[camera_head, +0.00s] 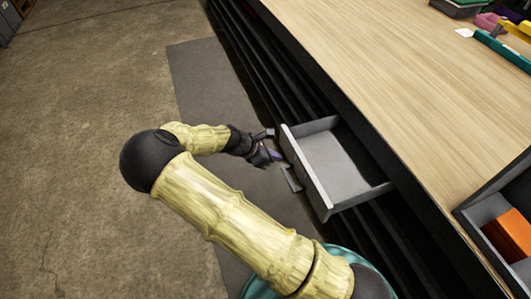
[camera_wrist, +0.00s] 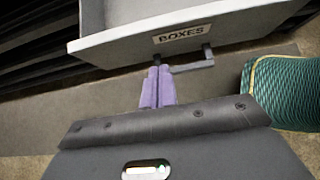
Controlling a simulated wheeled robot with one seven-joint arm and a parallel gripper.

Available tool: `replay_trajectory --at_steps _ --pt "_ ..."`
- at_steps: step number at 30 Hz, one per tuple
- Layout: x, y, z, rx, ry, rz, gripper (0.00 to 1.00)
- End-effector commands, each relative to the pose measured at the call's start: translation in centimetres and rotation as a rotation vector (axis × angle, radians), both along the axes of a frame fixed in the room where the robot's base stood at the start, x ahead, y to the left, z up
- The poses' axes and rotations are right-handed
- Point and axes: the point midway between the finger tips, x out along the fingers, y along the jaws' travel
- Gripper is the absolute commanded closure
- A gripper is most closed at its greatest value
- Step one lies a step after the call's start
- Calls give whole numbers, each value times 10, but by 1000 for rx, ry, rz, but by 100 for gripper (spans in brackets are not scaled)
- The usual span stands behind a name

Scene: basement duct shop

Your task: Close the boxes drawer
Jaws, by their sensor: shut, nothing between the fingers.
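The boxes drawer (camera_head: 335,168) stands pulled out from under the wooden workbench, and its inside looks empty. In the wrist view its light grey front (camera_wrist: 150,42) carries a label reading BOXES (camera_wrist: 182,35). A dark bar handle (camera_wrist: 195,65) sticks out below the label. My gripper (camera_head: 274,156) is at the left side of the drawer front, near the handle. In the wrist view the purple fingers of my gripper (camera_wrist: 158,80) are together, with nothing between them. Their tips are close to the drawer front beside the handle; I cannot tell whether they touch it.
The workbench top (camera_head: 400,80) lies above and to the right of the drawer. Dark shelving runs below the bench. A grey mat (camera_head: 205,85) and open concrete floor lie to the left.

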Motion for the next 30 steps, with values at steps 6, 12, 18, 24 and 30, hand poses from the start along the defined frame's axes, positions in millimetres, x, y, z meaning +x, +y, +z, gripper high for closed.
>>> replay_trajectory --at_steps 6,12,18,24,30 --pt "10 -33 -11 -2 -1 -4 100" --pt "15 -48 -11 0 0 0 100" --pt "15 -49 -11 0 0 1 100" --pt "15 -49 -11 0 0 1 100" --pt "17 -52 -10 0 -1 6 100"
